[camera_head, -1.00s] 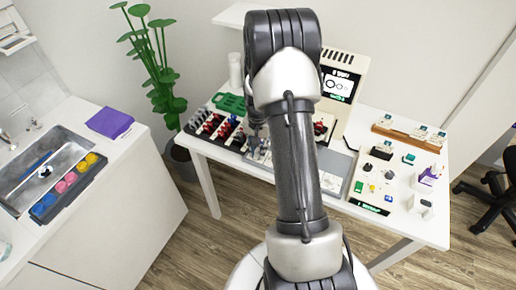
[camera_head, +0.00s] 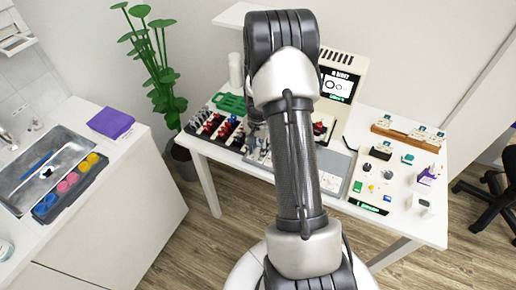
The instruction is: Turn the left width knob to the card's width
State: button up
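A white panel (camera_head: 398,188) on the right of the white table carries small dark knobs, one at its upper left (camera_head: 367,168) and one right of it (camera_head: 387,175). I cannot tell which is the left width knob. Small cards (camera_head: 421,129) stand in a wooden rack (camera_head: 383,131) at the table's back right; their print is too small to read. My gripper (camera_head: 257,143) is left of my arm, low over the middle of the table, well left of the panel and partly hidden. Whether it is open or holds anything cannot be told.
A grey mat (camera_head: 333,180) lies beside the panel. A black tray (camera_head: 209,126) with red-and-black items is at the left. A screen device (camera_head: 341,84) stands behind my arm. A green tray (camera_head: 229,102) and a white cylinder (camera_head: 235,70) are at the back left.

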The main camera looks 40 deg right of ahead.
aim_at(258, 151)
jog(key=shift+o, duration=0.7)
jog(key=shift+r, duration=0.45)
notch_tip(258, 151, up, 11)
